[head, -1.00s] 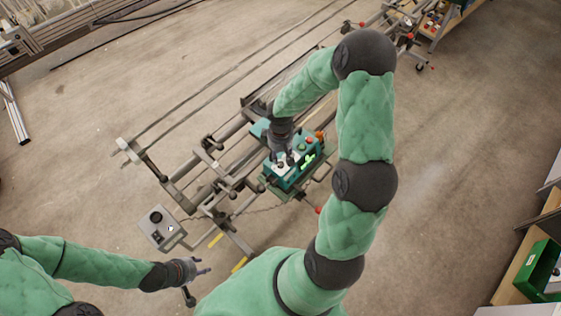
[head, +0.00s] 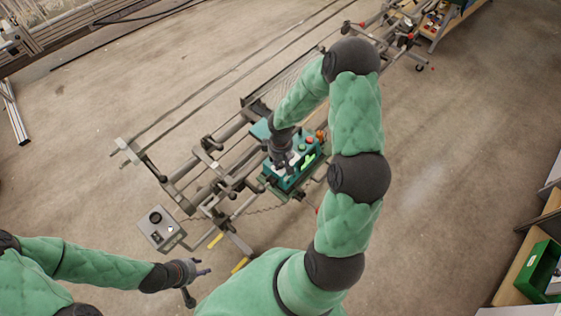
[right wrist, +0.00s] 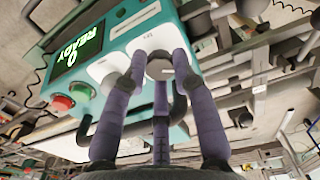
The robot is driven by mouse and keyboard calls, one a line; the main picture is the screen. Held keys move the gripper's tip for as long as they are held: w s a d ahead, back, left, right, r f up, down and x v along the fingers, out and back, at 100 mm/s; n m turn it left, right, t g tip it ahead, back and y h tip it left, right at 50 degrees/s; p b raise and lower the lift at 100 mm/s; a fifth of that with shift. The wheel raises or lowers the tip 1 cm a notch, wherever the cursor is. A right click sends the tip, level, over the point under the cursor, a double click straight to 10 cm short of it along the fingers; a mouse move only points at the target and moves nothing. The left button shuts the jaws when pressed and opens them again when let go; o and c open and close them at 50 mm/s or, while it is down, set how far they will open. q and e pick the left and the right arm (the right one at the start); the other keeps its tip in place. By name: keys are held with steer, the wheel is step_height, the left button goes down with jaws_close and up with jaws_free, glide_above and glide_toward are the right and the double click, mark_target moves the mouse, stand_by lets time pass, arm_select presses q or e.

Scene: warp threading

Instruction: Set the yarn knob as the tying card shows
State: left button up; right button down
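The teal machine (head: 293,180) carries a white panel with a grey round knob (right wrist: 160,67). A second pale knob (right wrist: 108,68) sits to its left, partly behind a finger. I cannot tell from labels which is the yarn knob. My right gripper (head: 283,162) is over the machine. In the right wrist view its purple fingers (right wrist: 160,60) are spread around the grey knob, with small gaps at the tips; contact is not clear. My left gripper (head: 203,268) is open and empty, low at the left. I cannot make out the tying card.
The machine's display (right wrist: 80,51) reads READY and 0. A red button (right wrist: 62,102) and a green button (right wrist: 81,92) sit below it. A grey control box (head: 162,228) stands near my left gripper. The loom frame extends behind the machine; open floor lies right.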

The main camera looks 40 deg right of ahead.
mark_target(280, 164)
steer(key=shift+f+m+b, duration=0.15)
steer(key=shift+m+b, duration=0.35)
steer(key=shift+b, duration=0.25)
steer(key=m+b, duration=0.3)
steer(key=b, duration=0.2)
steer(key=shift+m, duration=0.3)
steer(key=shift+m+b, duration=1.7)
steer(key=c, duration=1.3)
jaws_free()
steer(key=shift+o, duration=0.2)
steer(key=shift+r, duration=0.25)
step_height(280, 164, up, 12)
